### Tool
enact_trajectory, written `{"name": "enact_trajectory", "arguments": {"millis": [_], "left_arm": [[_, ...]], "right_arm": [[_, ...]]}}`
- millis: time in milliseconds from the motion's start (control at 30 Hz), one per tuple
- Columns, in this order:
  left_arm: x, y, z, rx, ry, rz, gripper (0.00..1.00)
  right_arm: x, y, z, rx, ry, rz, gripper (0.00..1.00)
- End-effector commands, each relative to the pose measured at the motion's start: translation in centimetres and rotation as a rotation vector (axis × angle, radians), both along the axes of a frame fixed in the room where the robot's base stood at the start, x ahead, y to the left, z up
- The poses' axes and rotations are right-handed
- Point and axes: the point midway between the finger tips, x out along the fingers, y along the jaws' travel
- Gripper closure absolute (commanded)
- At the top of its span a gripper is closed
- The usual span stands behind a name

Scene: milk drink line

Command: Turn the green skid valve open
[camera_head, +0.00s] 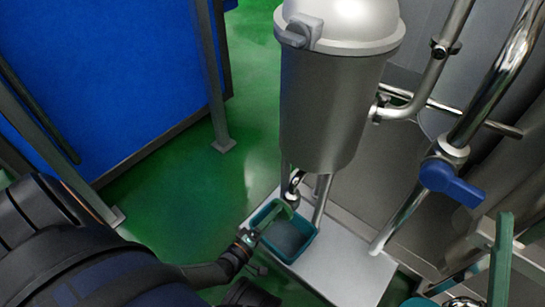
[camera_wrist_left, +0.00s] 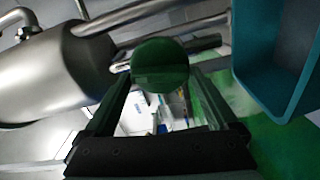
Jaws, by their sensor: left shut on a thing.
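My left gripper (camera_head: 276,214) reaches in from the left, over the teal bin below the steel tank. In the left wrist view, its two dark green fingers (camera_wrist_left: 160,95) are shut on the green valve handle (camera_wrist_left: 160,65), a round green end between the fingertips. In the head view, the fingers and the similar green of the handle are hard to tell apart, so the handle's angle is not clear. A green upright piece (camera_head: 500,260) at the lower right may be part of my right gripper; its jaws cannot be made out.
The steel tank (camera_head: 330,100) stands above the teal bin (camera_head: 305,247) on a pale skid plate (camera_head: 345,268). A blue-handled valve (camera_head: 450,184) and steel pipes are at right. A blue panel (camera_head: 110,70) stands at left. Green floor (camera_head: 185,190) is open between.

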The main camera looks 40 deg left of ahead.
Motion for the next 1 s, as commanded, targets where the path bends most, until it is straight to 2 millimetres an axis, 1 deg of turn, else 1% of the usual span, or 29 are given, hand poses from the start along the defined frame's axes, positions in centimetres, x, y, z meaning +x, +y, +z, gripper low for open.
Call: {"name": "enact_trajectory", "arguments": {"millis": [33,200,400,933,967,1000], "left_arm": [[0.25,0.04,0.08,-0.031,0.000,0.002,0.63],[0.28,0.04,0.06,-0.121,0.007,0.002,0.63],[0.30,0.04,0.04,-0.183,0.011,0.001,0.63],[0.35,0.06,0.06,-0.209,0.013,0.003,0.63],[0.35,0.06,0.06,-0.209,0.013,0.003,0.07],[0.35,0.05,0.07,-0.209,0.012,0.003,0.02]], "right_arm": [[0.00,0.00,-0.01,0.000,0.000,0.000,0.45],[0.00,0.00,-0.02,0.000,0.000,0.000,0.45],[0.00,0.00,-0.02,0.000,0.000,0.000,0.45],[0.00,0.00,-0.02,0.000,0.000,0.000,0.45],[0.00,0.00,-0.02,0.000,0.000,0.000,0.45],[0.00,0.00,-0.02,0.000,0.000,0.000,0.45]]}}
